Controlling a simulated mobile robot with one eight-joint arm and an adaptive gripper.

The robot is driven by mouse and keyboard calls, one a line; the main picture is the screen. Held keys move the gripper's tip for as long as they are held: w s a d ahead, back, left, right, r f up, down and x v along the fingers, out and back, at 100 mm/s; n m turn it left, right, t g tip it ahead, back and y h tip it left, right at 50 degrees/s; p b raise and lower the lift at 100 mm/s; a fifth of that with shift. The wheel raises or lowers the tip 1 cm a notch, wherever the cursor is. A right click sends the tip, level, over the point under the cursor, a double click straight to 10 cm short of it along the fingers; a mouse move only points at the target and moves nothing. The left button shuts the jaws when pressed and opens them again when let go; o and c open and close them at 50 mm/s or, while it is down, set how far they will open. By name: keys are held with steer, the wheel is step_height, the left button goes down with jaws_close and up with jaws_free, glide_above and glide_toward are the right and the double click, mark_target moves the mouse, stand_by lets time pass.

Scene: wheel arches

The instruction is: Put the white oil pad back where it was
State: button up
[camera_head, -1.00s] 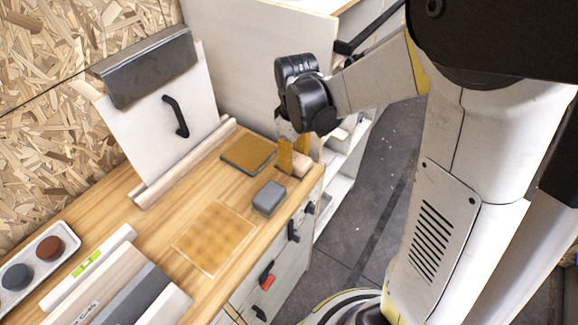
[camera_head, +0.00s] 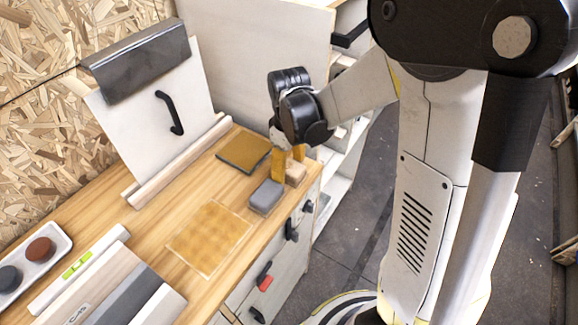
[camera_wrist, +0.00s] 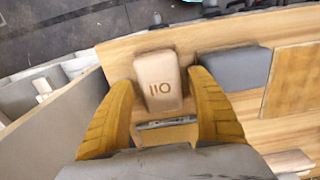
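The white oil pad (camera_wrist: 160,80) is a pale beige block with "OIL" on its top, upside down in the wrist view. In the head view the pad (camera_head: 296,173) is near the bench's right edge, just beyond the grey pad (camera_head: 266,196). My gripper (camera_wrist: 163,85) has its yellow fingers on both sides of the white pad, their tips against it. In the head view my gripper (camera_head: 289,163) points down at the bench. I cannot tell whether the pad's underside touches the wood. The grey pad (camera_wrist: 236,68) lies close beside the right finger.
A dark-edged brown square (camera_head: 245,153) lies behind the grey pad. A tan square (camera_head: 209,238) lies in front. A white handled panel (camera_head: 160,115) stands at the back. A tray with round pucks (camera_head: 66,246) and a level (camera_head: 80,268) are at left. The bench's right edge is close.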

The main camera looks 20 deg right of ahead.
mark_target(289, 166)
step_height(289, 166, up, 12)
steer(key=p, duration=0.5)
steer(key=s+r+m+t, duration=0.7)
steer(key=s, duration=0.5)
steer(key=shift+s+r, duration=0.2)
steer(key=shift+s, duration=0.1)
steer(key=shift+f+b, duration=0.1)
steer(key=shift+b, duration=0.2)
step_height(289, 166, down, 2)
steer(key=shift+b, duration=1.05)
